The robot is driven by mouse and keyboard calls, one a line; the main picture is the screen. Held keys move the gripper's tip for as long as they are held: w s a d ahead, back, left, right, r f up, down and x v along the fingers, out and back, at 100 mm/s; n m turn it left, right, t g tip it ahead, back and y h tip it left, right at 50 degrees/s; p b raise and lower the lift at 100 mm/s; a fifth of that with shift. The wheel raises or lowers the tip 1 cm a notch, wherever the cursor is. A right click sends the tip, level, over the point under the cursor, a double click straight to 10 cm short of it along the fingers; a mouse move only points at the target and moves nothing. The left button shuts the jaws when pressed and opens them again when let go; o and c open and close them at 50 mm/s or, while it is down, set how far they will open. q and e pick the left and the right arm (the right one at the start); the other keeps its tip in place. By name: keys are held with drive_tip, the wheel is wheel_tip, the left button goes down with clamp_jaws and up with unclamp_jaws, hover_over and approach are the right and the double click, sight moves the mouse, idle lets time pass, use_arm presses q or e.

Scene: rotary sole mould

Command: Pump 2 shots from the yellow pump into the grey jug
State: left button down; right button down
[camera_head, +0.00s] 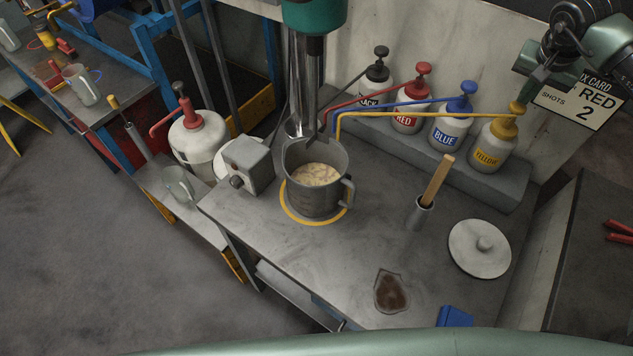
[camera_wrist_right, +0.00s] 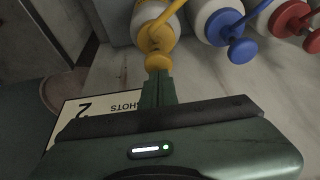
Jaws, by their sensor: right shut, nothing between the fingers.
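The yellow pump bottle (camera_head: 487,147) stands at the right end of the row on a grey ledge. Its yellow knob shows in the right wrist view (camera_wrist_right: 158,62). My right gripper (camera_head: 529,92) is shut and empty, its tips right at the knob; I cannot tell whether they touch it. They also show in the right wrist view (camera_wrist_right: 158,82). The grey jug (camera_head: 318,193) stands upright inside a yellow ring on the bench, with a pale mixture in it. The yellow pump's long spout (camera_head: 420,114) ends above the jug. My left gripper is out of view.
Blue (camera_head: 449,131), red (camera_head: 408,116) and black (camera_head: 374,91) pump bottles stand left of the yellow one. A mixer (camera_head: 315,15) hangs over the jug. A handled tool in a cup (camera_head: 420,214) and a round lid (camera_head: 480,249) stand in front.

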drive_tip(key=shift+s+f+b, duration=0.1)
drive_tip(key=shift+f+b, duration=0.4)
drive_tip(key=shift+f, duration=0.7)
drive_tip(key=shift+r+p, duration=1.2)
drive_tip(key=shift+r, duration=0.3)
drive_tip(key=shift+r, duration=0.1)
wheel_tip(320, 180, up, 6)
drive_tip(key=p, duration=0.5)
